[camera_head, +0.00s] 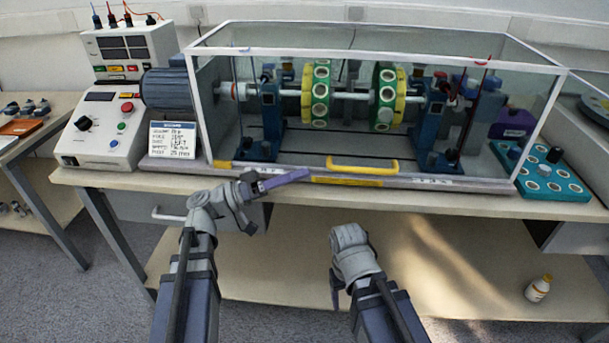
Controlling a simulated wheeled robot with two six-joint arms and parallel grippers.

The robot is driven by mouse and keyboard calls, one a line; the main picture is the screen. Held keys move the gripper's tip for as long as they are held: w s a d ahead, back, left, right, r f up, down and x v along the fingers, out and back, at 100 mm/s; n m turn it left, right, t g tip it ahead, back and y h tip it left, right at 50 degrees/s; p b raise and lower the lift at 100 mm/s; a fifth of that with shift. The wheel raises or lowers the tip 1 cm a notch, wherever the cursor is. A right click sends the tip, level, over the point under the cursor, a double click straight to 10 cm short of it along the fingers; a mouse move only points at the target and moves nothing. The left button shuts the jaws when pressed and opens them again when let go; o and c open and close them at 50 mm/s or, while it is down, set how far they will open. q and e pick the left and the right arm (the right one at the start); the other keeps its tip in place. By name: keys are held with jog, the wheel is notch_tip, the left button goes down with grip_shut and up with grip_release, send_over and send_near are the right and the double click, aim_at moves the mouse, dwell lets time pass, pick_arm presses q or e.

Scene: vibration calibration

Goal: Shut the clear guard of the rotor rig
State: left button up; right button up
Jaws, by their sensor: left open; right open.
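The clear guard (375,57) is a white-framed box over the rotor rig. Its front comes down to the grey base (430,184), and its yellow handle (362,166) is low at the front. I cannot tell whether a small gap remains at the lower edge. Inside are two green and yellow rotor discs (320,95) on a shaft between blue stands. My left gripper (262,200) is open in front of the bench edge, left of the handle. A purple bar extends from it toward the base. My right gripper (343,278) is open, below and apart from the handle; its fingers are mostly hidden.
A control box (100,128) and a label card (172,140) stand left of the guard. A teal tray (553,180) with round holes is at the right. A small yellow-white bottle (538,289) is on the lower shelf. The space before the handle is clear.

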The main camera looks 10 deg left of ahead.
pick_arm(q)
jog(key=shift+w+b+v, duration=0.1)
jog(key=shift+b+v, duration=0.15)
jog(key=shift+v, duration=0.5)
jog(key=shift+w+b+v, duration=0.15)
jog(key=shift+b+v, duration=0.05)
jog(key=shift+v, duration=0.6)
jog(key=shift+f, duration=0.1)
